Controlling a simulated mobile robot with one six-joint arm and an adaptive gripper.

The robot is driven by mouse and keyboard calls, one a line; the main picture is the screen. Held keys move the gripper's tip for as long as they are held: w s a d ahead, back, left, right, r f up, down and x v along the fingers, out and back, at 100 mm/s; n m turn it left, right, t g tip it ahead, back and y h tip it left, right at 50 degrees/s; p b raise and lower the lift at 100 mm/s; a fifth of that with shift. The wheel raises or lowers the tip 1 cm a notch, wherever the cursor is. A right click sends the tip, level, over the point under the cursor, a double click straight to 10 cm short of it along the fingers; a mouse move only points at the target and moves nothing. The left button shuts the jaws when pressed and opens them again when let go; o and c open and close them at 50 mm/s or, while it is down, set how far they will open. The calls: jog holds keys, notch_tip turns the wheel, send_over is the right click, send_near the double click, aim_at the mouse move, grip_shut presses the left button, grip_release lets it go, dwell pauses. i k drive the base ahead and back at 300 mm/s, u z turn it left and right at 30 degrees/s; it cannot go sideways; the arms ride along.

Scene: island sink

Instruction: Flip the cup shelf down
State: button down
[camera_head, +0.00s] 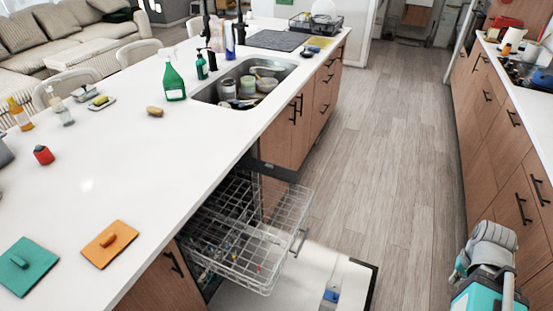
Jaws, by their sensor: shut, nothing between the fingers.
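The dishwasher under the island counter is open. Its wire rack (245,262) is pulled out above the lowered door (345,270). Upright wire grids rise along the rack's sides, one of them a wire panel (292,208) at the far right side. I cannot tell for sure which wire part is the cup shelf or how it is tilted, as the wires overlap. A part of my arm, grey and teal, shows at the bottom right, well to the right of the rack and apart from it. My gripper's fingers do not show.
The wood floor (370,150) is clear. A second counter (530,110) stands at right.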

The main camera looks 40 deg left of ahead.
aim_at(265, 170)
jog(key=u, duration=0.05)
jog(key=k, duration=1.3)
jog(key=u, duration=1.45)
jog(key=i, duration=0.9)
jog(key=u, duration=0.05)
